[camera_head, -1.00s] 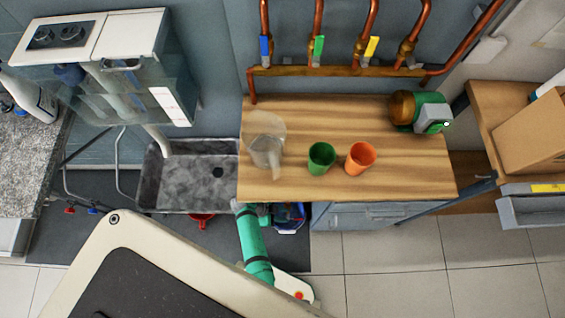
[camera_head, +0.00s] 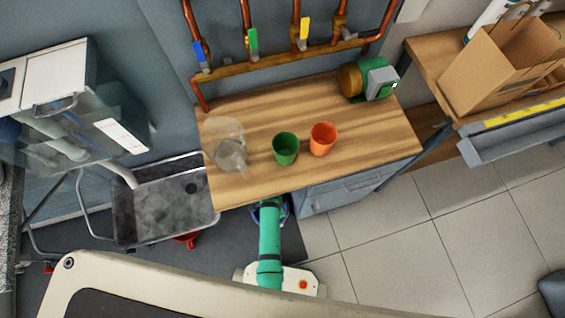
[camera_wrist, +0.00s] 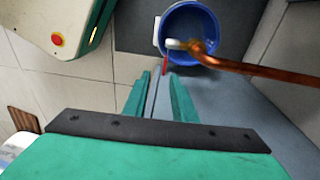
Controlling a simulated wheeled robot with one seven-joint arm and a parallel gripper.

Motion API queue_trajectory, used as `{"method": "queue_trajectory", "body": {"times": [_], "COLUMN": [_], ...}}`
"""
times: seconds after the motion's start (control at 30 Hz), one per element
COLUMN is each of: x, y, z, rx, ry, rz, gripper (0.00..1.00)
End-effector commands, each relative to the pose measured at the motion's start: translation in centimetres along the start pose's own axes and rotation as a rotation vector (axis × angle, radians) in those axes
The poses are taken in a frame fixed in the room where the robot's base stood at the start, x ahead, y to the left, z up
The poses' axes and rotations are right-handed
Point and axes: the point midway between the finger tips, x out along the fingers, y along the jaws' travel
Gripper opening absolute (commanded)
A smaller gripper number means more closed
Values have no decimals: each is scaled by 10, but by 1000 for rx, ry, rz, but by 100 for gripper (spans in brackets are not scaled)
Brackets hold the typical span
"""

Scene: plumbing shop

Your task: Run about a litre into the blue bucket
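The blue bucket (camera_wrist: 212,22) stands on the dark floor mat in the wrist view. A copper pipe (camera_wrist: 250,70) reaches over it and ends in a pale metal tap spout (camera_wrist: 177,44) above its opening. A small red lever (camera_wrist: 165,64) shows beside the spout. My gripper (camera_wrist: 159,76) is open, its two green fingers apart, just short of the red lever and not visibly touching it. In the head view the bucket (camera_head: 285,212) is mostly hidden behind my green arm and the bench. I cannot see the water level.
A wooden bench (camera_head: 240,185) holds a clear jug (camera_head: 230,155), a green cup (camera_head: 285,149), an orange cup (camera_head: 322,138) and a green pump (camera_head: 380,78). Pipes with blue, green and yellow levers run behind. A grey sink (camera_head: 165,205) stands left.

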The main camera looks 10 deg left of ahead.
Motion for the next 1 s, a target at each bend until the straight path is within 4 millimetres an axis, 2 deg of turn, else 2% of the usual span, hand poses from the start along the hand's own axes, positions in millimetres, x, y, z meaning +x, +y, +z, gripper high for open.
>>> {"method": "queue_trajectory", "body": {"times": [0.1,0.37,0.47,0.8,1.0], "x": [-5,-4,7,62,86], "y": [-1,-4,-4,-8,-9], "z": [-11,-18,-18,-13,-10], "rx": [1,-6,-5,-4,-5], "ry": [-60,-96,-96,-94,-94], "rz": [-36,-66,-64,-63,-64], "gripper": [25,25,25,25,25]}}
